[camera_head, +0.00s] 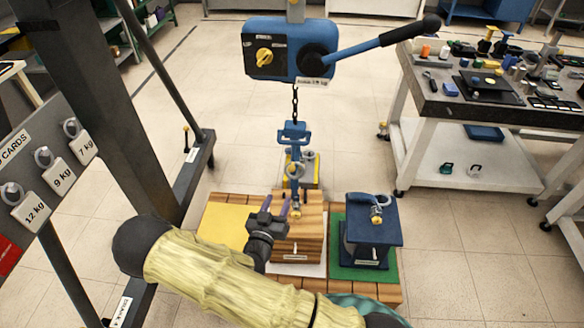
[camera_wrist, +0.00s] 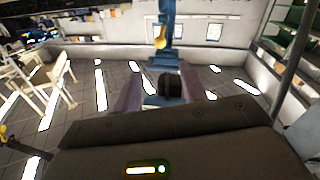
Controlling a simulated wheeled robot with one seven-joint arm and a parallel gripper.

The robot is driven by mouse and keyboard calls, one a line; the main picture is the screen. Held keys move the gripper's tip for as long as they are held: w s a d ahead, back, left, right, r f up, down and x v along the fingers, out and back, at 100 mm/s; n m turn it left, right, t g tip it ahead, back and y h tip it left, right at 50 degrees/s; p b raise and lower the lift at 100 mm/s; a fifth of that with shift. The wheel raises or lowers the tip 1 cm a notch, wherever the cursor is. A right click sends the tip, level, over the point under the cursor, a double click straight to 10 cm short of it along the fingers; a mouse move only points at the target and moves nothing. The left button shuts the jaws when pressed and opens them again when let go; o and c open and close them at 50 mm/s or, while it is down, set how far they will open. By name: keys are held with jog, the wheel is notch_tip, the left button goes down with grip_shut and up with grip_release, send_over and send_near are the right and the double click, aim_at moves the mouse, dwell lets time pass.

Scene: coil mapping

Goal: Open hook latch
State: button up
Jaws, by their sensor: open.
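The blue hook assembly (camera_head: 293,135) hangs on a chain under the blue hoist, with its lower part just above a wooden block (camera_head: 300,240). My gripper (camera_head: 276,204) is open, its two purple fingers pointing up beside the lower end of the hook, left of it in the head view. In the wrist view, the open fingers (camera_wrist: 161,92) stand left and right of a blue upright part (camera_wrist: 168,62) with a small gold piece on it. A dark rounded part (camera_wrist: 170,88) shows between the fingers; contact cannot be told. The latch itself is too small to make out.
The blue hoist (camera_head: 286,48) has a yellow knob and a long lever reaching right. A dark blue block (camera_head: 372,222) with a shackle stands on a green mat (camera_head: 380,272). A rack (camera_head: 30,150) with weight cards is at left; a cluttered workbench (camera_head: 480,115) is at right.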

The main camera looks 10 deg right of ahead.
aim_at(291, 171)
jog(key=p+x, duration=0.3)
jog(key=x, duration=1.1)
jog(key=shift+w+d, duration=0.2)
jog(key=shift+w, duration=0.15)
jog(key=shift+f, duration=0.1)
grip_shut()
